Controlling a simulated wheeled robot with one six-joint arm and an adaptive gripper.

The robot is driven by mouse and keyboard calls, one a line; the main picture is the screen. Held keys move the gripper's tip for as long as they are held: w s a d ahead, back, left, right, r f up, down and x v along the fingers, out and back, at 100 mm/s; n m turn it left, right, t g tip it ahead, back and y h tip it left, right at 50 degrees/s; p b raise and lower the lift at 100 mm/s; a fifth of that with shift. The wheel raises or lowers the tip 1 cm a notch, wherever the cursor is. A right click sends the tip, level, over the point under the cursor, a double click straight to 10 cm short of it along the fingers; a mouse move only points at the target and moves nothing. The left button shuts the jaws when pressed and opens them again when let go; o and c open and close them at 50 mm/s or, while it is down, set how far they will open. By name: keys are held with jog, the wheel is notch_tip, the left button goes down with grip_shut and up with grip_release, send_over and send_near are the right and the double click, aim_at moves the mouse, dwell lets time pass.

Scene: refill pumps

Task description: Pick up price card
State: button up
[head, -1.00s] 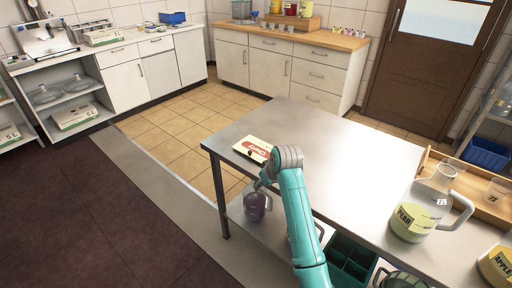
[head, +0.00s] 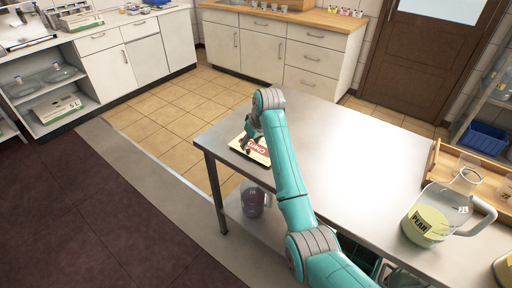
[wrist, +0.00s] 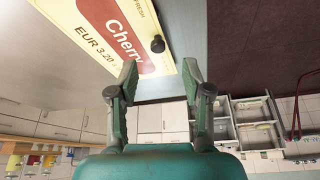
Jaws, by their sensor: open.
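The price card (head: 255,150) is cream with a red patch reading "Cherry". It lies on the near left corner of the steel table (head: 330,140). In the wrist view the card (wrist: 90,45) fills the upper left, showing "Cherry" and "EUR 3.20", with a dark round knob (wrist: 158,44) near its edge. My gripper (wrist: 160,75) is open and empty there, its two fingers apart, the left one overlapping the card's edge in the picture. In the head view my gripper (head: 249,140) is over the card, partly hidden by my arm. Whether it touches the card cannot be told.
A jug labelled "Pear" (head: 428,222) stands at the table's right, by a wooden tray (head: 436,162). A dark purple jug (head: 253,199) stands on the shelf below. The middle of the tabletop is clear.

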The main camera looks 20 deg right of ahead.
aim_at(248, 150)
jog(key=shift+x, duration=2.65)
jog(key=shift+s+d, duration=0.15)
grip_shut()
